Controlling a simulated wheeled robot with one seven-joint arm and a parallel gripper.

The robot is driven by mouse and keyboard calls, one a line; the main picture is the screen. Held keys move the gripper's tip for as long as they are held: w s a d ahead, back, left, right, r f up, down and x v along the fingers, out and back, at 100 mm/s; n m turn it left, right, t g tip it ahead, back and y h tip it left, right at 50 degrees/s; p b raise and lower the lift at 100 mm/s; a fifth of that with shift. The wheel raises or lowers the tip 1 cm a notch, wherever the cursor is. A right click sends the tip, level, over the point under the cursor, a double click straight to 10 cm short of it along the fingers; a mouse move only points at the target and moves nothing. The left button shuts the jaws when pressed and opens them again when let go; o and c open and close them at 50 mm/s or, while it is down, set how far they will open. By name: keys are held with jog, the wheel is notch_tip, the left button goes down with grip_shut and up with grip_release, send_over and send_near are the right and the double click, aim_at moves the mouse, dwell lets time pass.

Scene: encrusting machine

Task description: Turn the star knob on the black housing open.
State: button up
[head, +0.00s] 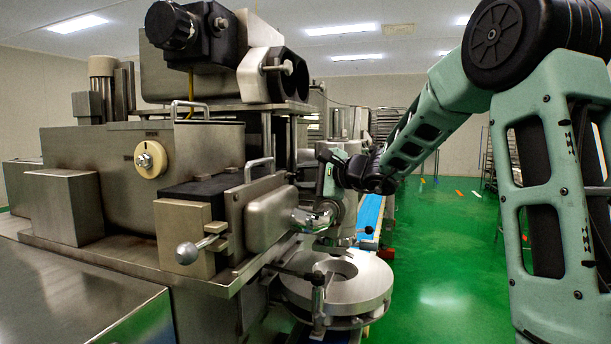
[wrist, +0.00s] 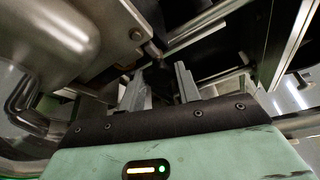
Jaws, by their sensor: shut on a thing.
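My gripper (head: 326,178) is at the far side of the machine in the head view, beside the steel parts. In the wrist view its two grey fingers (wrist: 160,88) point up and are shut on a dark thing (wrist: 158,73) between them. I take this to be the star knob; its lobes are too dark to make out. Dark surfaces lie behind it, and I cannot tell the outline of the black housing there. In the head view my gripper and the machine hide the gripped knob.
A round steel turntable (head: 358,290) stands below my gripper. A steel block with a ball-ended lever (head: 188,253) is in front at the left. A black box with a round black knob (head: 170,25) is high up left. Green floor (head: 440,270) is clear at the right.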

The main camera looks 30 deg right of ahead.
jog(key=m+g+p, duration=0.1)
jog(key=m+p, duration=0.1)
jog(key=m+g+y+p, duration=0.1)
jog(key=m+p, duration=0.1)
jog(key=p, duration=0.1)
jog(key=shift+d+r+p, duration=0.1)
jog(key=shift+r+p, duration=0.2)
jog(key=shift+r, duration=0.05)
jog(key=m+g+p, duration=0.1)
jog(key=m+p, duration=0.1)
jog(key=p, duration=0.1)
jog(key=shift+w+y, duration=0.1)
jog(key=shift+y, duration=0.3)
jog(key=shift+d+f+m+g+p, duration=0.15)
jog(key=shift+m+g+p, duration=0.15)
jog(key=shift+m+p, duration=0.4)
jog(key=shift+f+y, duration=0.1)
jog(key=shift+y, duration=0.2)
jog(key=o, duration=1)
jog(key=b+v, duration=0.1)
jog(key=v, duration=0.7)
jog(key=b+v, duration=0.2)
jog(key=v, duration=0.7)
jog(key=shift+r, duration=0.3)
